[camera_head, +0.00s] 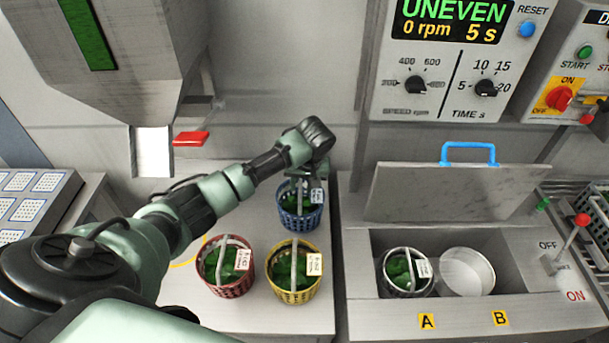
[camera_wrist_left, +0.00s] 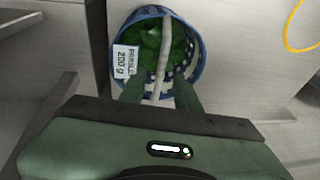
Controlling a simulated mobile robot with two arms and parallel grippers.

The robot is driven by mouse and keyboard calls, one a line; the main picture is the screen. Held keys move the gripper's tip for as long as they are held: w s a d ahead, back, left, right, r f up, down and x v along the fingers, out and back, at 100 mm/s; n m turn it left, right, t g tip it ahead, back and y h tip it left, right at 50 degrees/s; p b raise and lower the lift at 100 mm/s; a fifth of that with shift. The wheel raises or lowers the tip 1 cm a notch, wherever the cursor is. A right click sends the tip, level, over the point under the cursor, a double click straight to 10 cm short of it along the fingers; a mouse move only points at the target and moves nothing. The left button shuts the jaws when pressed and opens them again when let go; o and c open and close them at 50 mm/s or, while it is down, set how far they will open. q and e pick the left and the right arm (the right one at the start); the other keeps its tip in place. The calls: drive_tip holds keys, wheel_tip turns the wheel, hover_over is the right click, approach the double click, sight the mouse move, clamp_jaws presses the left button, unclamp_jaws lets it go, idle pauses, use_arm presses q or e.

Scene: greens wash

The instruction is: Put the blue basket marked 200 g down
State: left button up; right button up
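The blue basket (camera_head: 301,218) holds green leaves and appears to stand on the bench left of the washer, near the bench's right edge. In the left wrist view the basket (camera_wrist_left: 203,58) has a white label (camera_wrist_left: 125,60) reading 200 g, and its grey handle (camera_wrist_left: 161,62) runs up toward the gripper. My left gripper (camera_head: 304,178) is above the basket. In the left wrist view its fingers (camera_wrist_left: 159,92) are apart, one on each side of the handle, with gaps visible. My right gripper is not in view.
A red basket (camera_head: 228,289) and a yellow basket (camera_head: 295,297) stand in front on the bench (camera_head: 190,294). A yellow ring (camera_head: 176,263) is marked on it, partly hidden by my arm.

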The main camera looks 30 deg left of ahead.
use_arm(q)
drive_tip(key=b+v, duration=0.1)
drive_tip(key=v, duration=0.7)
drive_tip(key=shift+r, duration=0.25)
drive_tip(key=shift+d, duration=0.1)
